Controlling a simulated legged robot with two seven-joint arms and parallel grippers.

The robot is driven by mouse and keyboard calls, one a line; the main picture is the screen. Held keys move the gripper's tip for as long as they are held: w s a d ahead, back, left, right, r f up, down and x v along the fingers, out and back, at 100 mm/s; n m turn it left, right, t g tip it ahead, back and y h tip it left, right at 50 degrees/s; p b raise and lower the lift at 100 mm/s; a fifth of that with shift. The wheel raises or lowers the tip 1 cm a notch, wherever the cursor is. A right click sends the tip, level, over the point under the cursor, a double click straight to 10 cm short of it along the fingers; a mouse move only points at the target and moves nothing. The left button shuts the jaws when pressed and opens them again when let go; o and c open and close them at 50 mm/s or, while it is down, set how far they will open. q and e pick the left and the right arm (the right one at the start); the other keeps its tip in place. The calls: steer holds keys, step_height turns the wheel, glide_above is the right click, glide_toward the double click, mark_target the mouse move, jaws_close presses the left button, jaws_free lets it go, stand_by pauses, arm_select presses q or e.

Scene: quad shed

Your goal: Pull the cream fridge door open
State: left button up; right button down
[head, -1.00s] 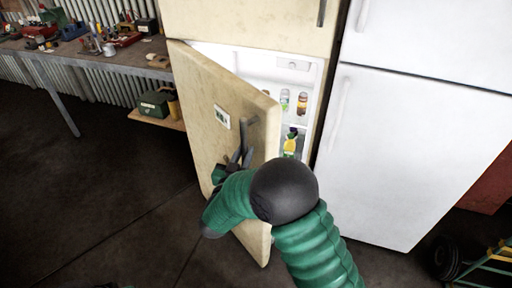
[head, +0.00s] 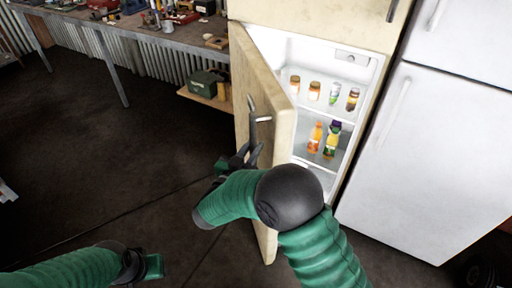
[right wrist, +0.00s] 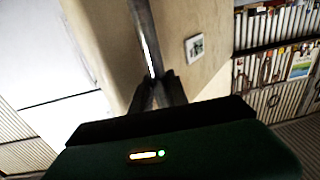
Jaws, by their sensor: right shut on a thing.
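The cream fridge door (head: 279,137) stands wide open, swung out to the left, and its shelved white interior (head: 330,75) shows. My right gripper (head: 249,150) is at the dark bar handle (head: 252,112) on the door's outer face. In the right wrist view the gripper's fingers (right wrist: 158,92) are shut on the handle (right wrist: 147,40), with the cream door face (right wrist: 205,80) behind. My right forearm hides the door's lower part in the head view. My left gripper (head: 152,267) is low at the left, away from the door; its fingers are too unclear to judge.
Jars and bottles (head: 316,137) stand on the fridge shelves. A white fridge (head: 430,150) stands close on the right. A workbench (head: 180,42) with tools runs along the back left, with a green box (head: 207,83) on a low shelf. The floor left of the door is clear.

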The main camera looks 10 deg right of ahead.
steer(key=shift+r, duration=0.2)
steer(key=c, duration=1.6)
jaws_free()
steer(key=shift+w, duration=0.1)
steer(key=o, duration=0.3)
steer(key=shift+d+f, duration=0.15)
steer(key=shift+f, duration=0.05)
steer(key=v, duration=0.7)
steer(key=shift+a, duration=0.2)
